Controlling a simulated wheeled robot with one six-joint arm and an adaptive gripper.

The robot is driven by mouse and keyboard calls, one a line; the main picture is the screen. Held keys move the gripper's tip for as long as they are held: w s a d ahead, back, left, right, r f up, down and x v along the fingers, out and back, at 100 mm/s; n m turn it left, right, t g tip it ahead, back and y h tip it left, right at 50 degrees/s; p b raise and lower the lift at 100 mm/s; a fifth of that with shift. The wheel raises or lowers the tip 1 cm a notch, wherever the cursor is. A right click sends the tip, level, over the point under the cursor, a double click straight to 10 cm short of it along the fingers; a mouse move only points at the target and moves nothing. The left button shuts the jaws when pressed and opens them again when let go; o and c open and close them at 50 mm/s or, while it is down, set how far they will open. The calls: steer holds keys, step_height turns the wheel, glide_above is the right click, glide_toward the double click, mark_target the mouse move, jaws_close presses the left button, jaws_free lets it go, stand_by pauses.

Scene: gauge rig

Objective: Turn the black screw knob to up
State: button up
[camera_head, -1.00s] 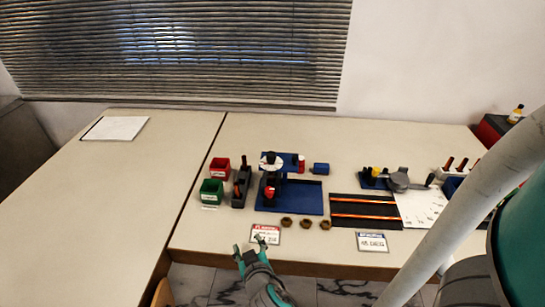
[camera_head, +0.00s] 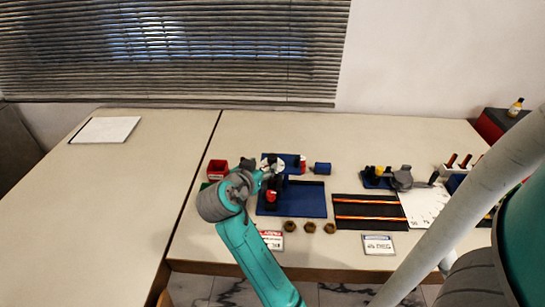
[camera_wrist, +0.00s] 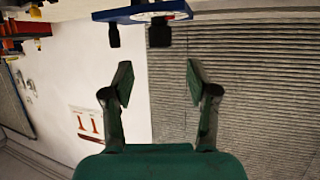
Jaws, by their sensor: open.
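The gauge rig stands on a blue base plate (camera_head: 310,200) in the head view, with a white dial (camera_head: 279,163) and a red-topped black part (camera_head: 271,196) by it. In the wrist view the rig is at the top edge as a blue piece (camera_wrist: 115,14) with a round light face. A larger black knob-like part (camera_wrist: 159,35) and a smaller black one (camera_wrist: 114,36) hang from it in the picture; I cannot tell for certain which is the screw knob. My gripper (camera_wrist: 158,78) is open and empty, apart from both. In the head view its fingers are hard to make out beside the dial.
A red bin (camera_head: 217,169) stands left of the rig, and my arm largely hides a green bin. Several brown nuts (camera_head: 309,227) and label cards (camera_head: 378,245) lie in front. A black tray (camera_head: 368,212) is at right. The left table is mostly clear.

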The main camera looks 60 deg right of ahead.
mark_target(270, 159)
steer(key=x, duration=0.9)
steer(key=shift+f, duration=0.15)
jaws_close()
